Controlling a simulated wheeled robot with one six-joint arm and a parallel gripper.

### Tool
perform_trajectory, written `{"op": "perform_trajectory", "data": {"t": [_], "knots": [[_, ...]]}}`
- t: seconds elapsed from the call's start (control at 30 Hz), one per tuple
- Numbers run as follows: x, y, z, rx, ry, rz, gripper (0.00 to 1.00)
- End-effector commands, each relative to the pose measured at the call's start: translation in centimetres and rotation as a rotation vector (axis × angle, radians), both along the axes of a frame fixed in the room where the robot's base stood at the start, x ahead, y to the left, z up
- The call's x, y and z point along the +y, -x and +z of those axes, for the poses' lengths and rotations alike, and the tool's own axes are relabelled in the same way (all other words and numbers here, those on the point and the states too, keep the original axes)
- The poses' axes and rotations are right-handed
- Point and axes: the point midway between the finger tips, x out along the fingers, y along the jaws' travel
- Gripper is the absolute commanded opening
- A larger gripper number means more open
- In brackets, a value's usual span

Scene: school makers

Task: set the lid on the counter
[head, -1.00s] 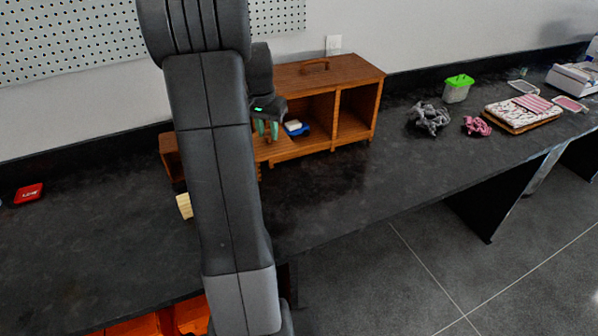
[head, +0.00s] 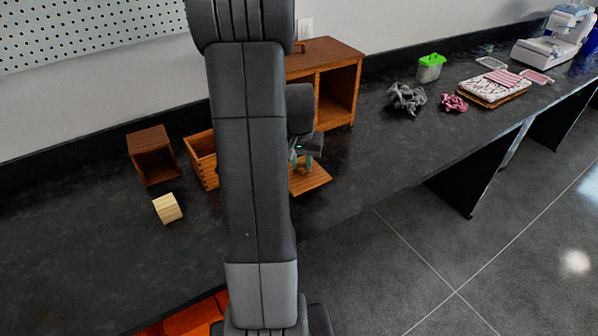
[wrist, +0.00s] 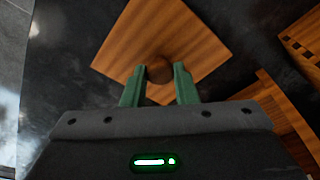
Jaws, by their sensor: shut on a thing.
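The lid (head: 312,179) is a flat, square wooden panel with a round knob. My gripper (head: 302,160) is over it in the head view, partly behind my arm. In the wrist view the lid (wrist: 195,30) lies beyond my gripper (wrist: 160,72), whose green fingers are shut on its round knob. The lid looks roughly level, low over the dark counter (head: 400,160) near its front edge. I cannot tell whether its underside touches the counter.
A dovetailed wooden box (head: 203,158) stands left of my arm, partly hidden. Beside it are an open wooden cubby (head: 150,153) and a pale block (head: 167,208). A wooden cabinet (head: 335,52) stands behind. Counter right of the lid is clear up to a grey crumpled cloth (head: 407,98).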

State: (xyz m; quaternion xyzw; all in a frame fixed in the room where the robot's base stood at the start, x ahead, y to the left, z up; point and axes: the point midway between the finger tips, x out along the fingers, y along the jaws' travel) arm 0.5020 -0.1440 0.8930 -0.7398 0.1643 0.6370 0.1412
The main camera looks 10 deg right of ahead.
Motion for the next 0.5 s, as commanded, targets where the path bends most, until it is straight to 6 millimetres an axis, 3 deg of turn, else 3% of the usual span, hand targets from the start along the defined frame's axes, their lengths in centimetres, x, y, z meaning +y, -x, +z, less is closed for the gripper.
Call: {"op": "perform_trajectory", "data": {"t": [0.3, 0.5], "knots": [[0.0, 0.0, -3.9, 0.002, 0.0, 0.0, 0.02], [0.0, 0.0, -4.3, -0.001, 0.0, 0.0, 0.02]]}}
